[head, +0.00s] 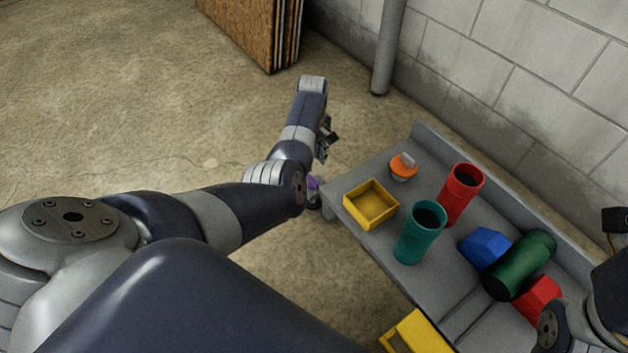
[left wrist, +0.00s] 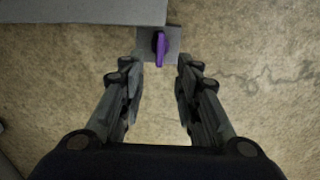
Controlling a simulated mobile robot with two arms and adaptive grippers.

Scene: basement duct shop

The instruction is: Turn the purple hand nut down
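The purple hand nut (left wrist: 160,48) sits on a grey bracket (left wrist: 174,42) at the edge of the bench in the left wrist view. In the head view only a small part of the nut (head: 313,183) shows, beside my left forearm at the bench's left corner. My left gripper (left wrist: 157,66) is open and empty. Its two fingers point toward the nut, one on each side of its line, and no contact shows. In the head view the left gripper (head: 325,140) is partly hidden by its wrist. My right arm shows at the right edge; its finger state is unclear.
The grey bench (head: 345,190) holds a yellow bin (head: 371,222), an orange object (head: 403,167), a red cup (head: 460,195), a teal cup (head: 417,236), a blue block (head: 484,248) and a green cylinder (head: 525,262). A pipe (head: 388,50) stands by the wall. Floor left is clear.

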